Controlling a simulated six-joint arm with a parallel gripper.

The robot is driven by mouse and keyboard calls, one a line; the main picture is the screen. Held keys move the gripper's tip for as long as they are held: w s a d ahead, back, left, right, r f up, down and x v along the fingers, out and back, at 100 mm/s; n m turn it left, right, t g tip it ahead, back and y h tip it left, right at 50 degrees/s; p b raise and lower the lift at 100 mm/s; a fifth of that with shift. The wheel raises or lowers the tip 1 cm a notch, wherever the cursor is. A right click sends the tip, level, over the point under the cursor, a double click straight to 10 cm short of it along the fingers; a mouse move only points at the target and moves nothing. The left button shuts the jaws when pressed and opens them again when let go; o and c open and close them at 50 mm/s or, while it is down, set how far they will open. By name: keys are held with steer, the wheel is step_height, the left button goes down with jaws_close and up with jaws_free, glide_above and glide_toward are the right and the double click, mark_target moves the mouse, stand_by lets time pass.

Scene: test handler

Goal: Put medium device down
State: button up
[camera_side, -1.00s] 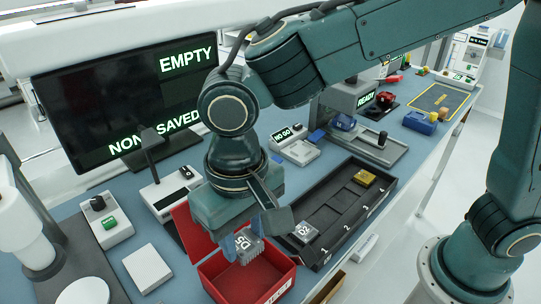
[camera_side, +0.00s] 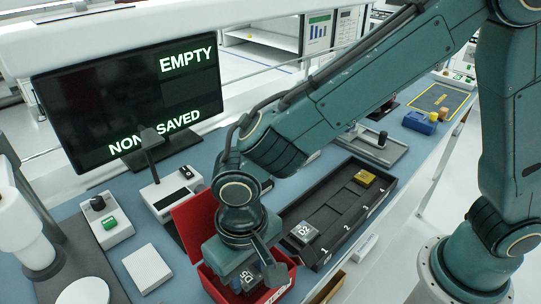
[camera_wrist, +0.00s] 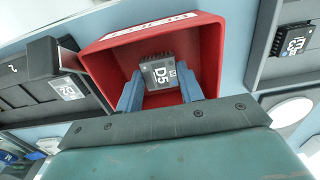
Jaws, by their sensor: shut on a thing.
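The device (camera_side: 247,278) is a grey block with a dark finned top and a white D5 mark. It also shows in the wrist view (camera_wrist: 160,74), between my gripper's two blue fingers. My gripper (camera_wrist: 160,90) is shut on it. In the side view, my gripper (camera_side: 249,276) points down into the red bin (camera_side: 193,219), with the device inside the bin's outline. The wrist view also shows the bin (camera_wrist: 208,50) around the device. I cannot tell whether the device touches the bin floor. My wrist hides part of the bin in the side view.
A black slotted tray (camera_side: 322,242) stands right of the bin, holding a grey D2 device (camera_side: 303,232) and a gold device (camera_side: 364,178). In the wrist view, another device (camera_wrist: 292,40) lies in a grey tray at right. A monitor (camera_side: 100,110) reads EMPTY.

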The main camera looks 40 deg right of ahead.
mark_target(248, 276)
steer(key=shift+f, duration=0.55)
steer(key=shift+f, duration=0.1)
steer(key=o, duration=1)
step_height(248, 276, up, 12)
stand_by(0.6)
